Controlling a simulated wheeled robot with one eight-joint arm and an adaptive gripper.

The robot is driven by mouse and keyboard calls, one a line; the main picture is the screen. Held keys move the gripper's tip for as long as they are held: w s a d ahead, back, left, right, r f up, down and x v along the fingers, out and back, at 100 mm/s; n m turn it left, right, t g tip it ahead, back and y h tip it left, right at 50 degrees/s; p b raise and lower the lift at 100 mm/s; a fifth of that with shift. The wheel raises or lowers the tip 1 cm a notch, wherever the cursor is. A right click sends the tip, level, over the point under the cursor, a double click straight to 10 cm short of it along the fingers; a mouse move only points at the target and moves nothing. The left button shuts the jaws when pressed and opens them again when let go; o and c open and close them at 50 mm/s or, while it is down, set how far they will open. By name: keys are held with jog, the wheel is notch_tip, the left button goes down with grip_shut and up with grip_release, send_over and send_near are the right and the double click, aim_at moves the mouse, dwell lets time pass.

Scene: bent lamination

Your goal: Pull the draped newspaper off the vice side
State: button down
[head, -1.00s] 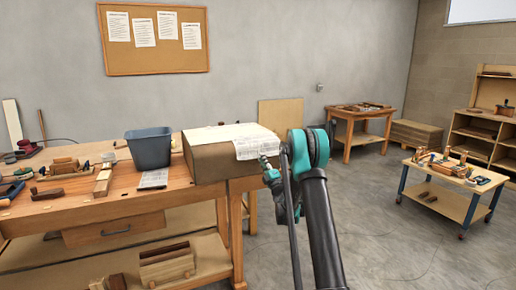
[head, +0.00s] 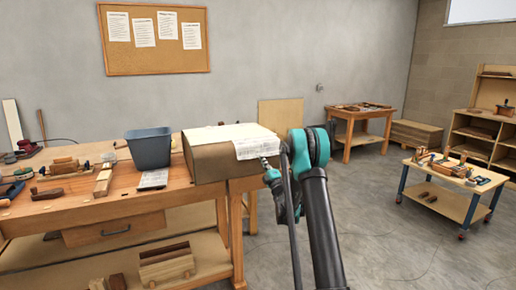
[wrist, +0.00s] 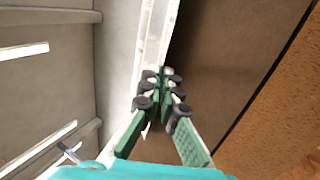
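The newspaper (head: 257,148) is a pale printed sheet lying over the top right edge of a large brown block-like body (head: 215,165) at the right end of the workbench. Its near part hangs down the side. My gripper (head: 265,163) is at the lower right part of the hanging sheet. In the wrist view, the newspaper (wrist: 155,35) shows nearly edge-on as a white strip running down to the fingers. The green fingers of my gripper (wrist: 163,82) meet at their dark tips, with a bit of white paper between them. The vice's jaws cannot be made out.
On the workbench (head: 110,190) stand a grey-blue bin (head: 150,148), a flat printed sheet (head: 153,180), wood blocks and hand tools. A low cart (head: 455,175) with tools stands at the right. Open floor (head: 380,235) lies between it and the bench.

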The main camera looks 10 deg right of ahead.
jog(key=shift+s+r, duration=0.1)
jog(key=shift+r, duration=0.05)
jog(key=shift+s+d+r, duration=0.2)
jog(key=shift+s+r, duration=0.35)
jog(key=shift+r, duration=0.25)
jog(key=shift+s+d+r, duration=0.2)
jog(key=shift+s+r, duration=0.35)
jog(key=shift+r, duration=0.25)
jog(key=shift+s+d+r, duration=0.2)
jog(key=shift+s+r, duration=0.35)
jog(key=shift+r, duration=0.25)
